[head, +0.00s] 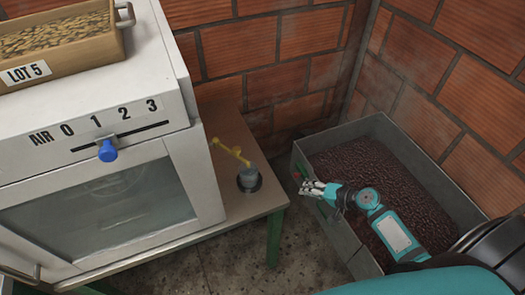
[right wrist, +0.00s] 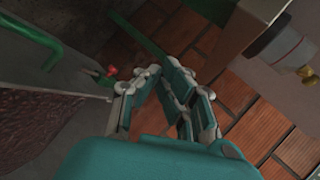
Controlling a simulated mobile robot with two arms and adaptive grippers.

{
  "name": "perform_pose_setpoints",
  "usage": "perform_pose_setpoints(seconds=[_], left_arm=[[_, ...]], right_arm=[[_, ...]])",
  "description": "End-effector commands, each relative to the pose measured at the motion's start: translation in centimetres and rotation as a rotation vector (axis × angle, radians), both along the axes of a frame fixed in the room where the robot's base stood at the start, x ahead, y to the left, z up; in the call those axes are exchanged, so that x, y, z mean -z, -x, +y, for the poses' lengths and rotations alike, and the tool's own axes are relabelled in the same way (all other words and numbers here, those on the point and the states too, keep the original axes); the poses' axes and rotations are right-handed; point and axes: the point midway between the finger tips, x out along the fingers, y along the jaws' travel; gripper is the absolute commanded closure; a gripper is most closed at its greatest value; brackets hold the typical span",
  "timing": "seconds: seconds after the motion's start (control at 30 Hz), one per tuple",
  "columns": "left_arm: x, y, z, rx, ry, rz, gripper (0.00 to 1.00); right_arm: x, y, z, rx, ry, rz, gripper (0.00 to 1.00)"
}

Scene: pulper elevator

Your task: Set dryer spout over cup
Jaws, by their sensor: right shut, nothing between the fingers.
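A yellow spout bar (head: 231,152) comes out by the right side of the white dryer (head: 105,205), above a small table. Its right end is close to a small grey cup (head: 248,181) on the table; I cannot tell whether it lies directly over the opening. My right gripper (head: 306,188) is to the right of the cup, past the table edge and over the left rim of a bin. It is shut and empty, apart from spout and cup. In the right wrist view its fingers (right wrist: 170,90) are seen close up. My left gripper is not in view.
The dryer has a blue slider knob (head: 107,150) near 1 on its AIR scale. A "LOT 5" tray (head: 110,45) of beans sits on top. The grey bin (head: 345,238) holds dark beans. The wooden tabletop (head: 228,130) and brick walls (head: 265,60) border the space.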

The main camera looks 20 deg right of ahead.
Motion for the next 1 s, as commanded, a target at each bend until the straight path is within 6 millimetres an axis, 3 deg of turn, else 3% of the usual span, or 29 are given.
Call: perform_pose_setpoints(seconds=[0.03, 0.1, 0.2, 0.3, 0.4, 0.57, 0.9, 1.0], left_arm=[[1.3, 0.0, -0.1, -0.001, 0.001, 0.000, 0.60], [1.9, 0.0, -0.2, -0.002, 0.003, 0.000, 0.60], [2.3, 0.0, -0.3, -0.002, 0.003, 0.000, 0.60], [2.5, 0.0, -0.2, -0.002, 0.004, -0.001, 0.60], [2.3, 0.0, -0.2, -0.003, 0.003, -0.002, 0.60], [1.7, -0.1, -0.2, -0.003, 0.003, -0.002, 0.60], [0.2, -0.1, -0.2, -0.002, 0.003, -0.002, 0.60], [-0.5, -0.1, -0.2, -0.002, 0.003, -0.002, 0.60]], right_arm=[[-3.9, -1.7, 0.5, -0.024, -0.084, -0.077, 1.00], [-9.3, -2.8, 1.5, -0.062, -0.190, -0.161, 1.00], [-14.9, -3.1, 2.7, -0.121, -0.296, -0.242, 1.00], [-17.9, -3.0, 3.4, -0.158, -0.352, -0.282, 1.00], [-18.9, -3.2, 3.9, -0.169, -0.370, -0.293, 1.00], [-18.8, -4.9, 5.3, -0.169, -0.373, -0.295, 1.00], [-17.8, -10.3, 10.1, -0.166, -0.371, -0.293, 1.00], [-17.5, -10.4, 11.8, -0.167, -0.373, -0.290, 1.00]])
